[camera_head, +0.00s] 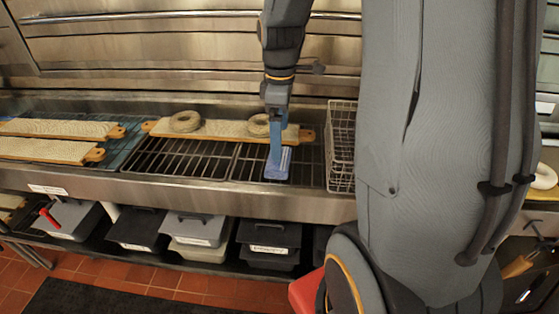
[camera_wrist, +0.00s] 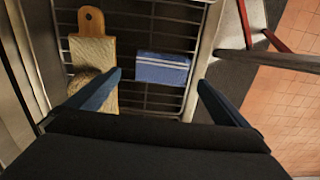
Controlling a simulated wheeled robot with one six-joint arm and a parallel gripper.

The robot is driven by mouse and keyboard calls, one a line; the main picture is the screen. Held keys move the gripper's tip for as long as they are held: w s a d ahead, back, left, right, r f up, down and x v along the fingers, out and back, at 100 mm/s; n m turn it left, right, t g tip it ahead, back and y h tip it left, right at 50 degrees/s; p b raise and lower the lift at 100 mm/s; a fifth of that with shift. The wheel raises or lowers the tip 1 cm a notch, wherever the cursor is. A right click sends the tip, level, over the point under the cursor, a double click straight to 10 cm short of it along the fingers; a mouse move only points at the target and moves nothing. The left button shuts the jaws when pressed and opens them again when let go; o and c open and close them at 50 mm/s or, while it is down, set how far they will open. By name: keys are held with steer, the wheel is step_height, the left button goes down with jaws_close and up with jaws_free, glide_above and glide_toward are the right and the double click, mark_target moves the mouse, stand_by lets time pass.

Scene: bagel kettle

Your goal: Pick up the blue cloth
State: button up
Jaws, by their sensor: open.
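The blue cloth (camera_wrist: 162,68) is a small folded block with pale stripes, lying on the dark metal grate. In the wrist view it sits ahead of my gripper (camera_wrist: 160,82), between the lines of its two spread blue fingers. My gripper is open and empty. In the head view the cloth (camera_head: 284,171) shows below my gripper (camera_head: 275,160), which points down at the grate and partly hides it. I cannot tell how large the gap between fingertips and cloth is.
A cloth-covered wooden board (camera_head: 223,131) with bagels (camera_head: 185,121) lies behind the cloth; it shows at left in the wrist view (camera_wrist: 94,52). A wire basket (camera_head: 341,145) stands close on the right. More boards (camera_head: 50,150) lie at left. Bins (camera_head: 268,240) fill the shelf below.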

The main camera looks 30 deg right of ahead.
steer(key=shift+s+a+f+p, duration=0.15)
steer(key=shift+f+p, duration=0.4)
steer(key=shift+f, duration=1.35)
steer(key=shift+w+a+f+p, duration=0.1)
steer(key=shift+f+p, duration=0.4)
steer(key=shift+f, duration=1.35)
steer(key=c, duration=1)
step_height(320, 180, up, 10)
steer(key=shift+r+b, duration=0.1)
steer(key=shift+b, duration=0.9)
steer(key=shift+o, duration=1.4)
steer(key=shift+c, duration=0.6)
